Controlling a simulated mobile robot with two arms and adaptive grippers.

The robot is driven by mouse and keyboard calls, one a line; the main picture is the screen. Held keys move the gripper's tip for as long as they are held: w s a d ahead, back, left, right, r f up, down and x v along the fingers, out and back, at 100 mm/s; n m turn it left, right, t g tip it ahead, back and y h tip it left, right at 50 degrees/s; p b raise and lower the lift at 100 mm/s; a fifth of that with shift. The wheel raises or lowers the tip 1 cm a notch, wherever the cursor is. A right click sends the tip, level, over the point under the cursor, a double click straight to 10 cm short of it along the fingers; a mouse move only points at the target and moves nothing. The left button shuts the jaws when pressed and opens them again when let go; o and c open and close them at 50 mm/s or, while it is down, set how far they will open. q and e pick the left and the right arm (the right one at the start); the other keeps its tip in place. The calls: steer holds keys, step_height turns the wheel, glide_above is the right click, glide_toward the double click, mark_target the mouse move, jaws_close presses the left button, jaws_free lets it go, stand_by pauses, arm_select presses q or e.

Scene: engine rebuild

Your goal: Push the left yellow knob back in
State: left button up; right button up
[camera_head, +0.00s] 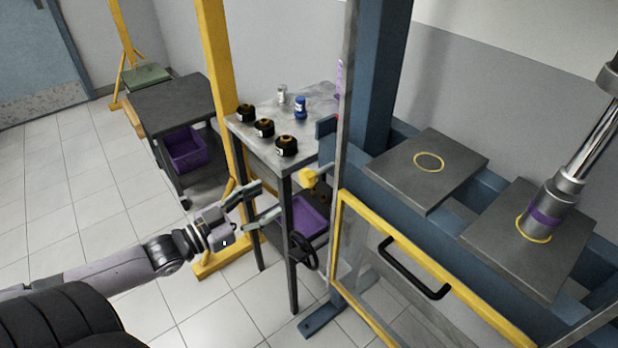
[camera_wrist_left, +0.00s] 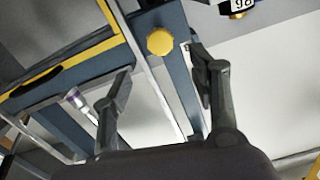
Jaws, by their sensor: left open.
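The yellow knob (camera_head: 308,178) sits on the side of the blue press frame, just left of the yellow-edged guard. It also shows in the left wrist view (camera_wrist_left: 160,42), beyond and between my fingers. My left gripper (camera_head: 262,202) is open and empty, to the left of the knob and apart from it. Its two fingers also show in the left wrist view (camera_wrist_left: 160,90). How far the knob sticks out cannot be told. My right gripper is not in view.
A steel table (camera_head: 262,137) behind the gripper bears several black parts, a blue bottle (camera_head: 300,107) and a white bottle (camera_head: 282,94). A black handwheel (camera_head: 304,250) is below the knob. The guard door (camera_head: 450,287) stands to the right. Open floor lies left.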

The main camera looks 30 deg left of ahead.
mark_target(304, 180)
arm_select(q)
steer(key=x, duration=1.3)
steer(key=shift+w, duration=0.2)
steer(key=shift+c, duration=0.5)
jaws_close()
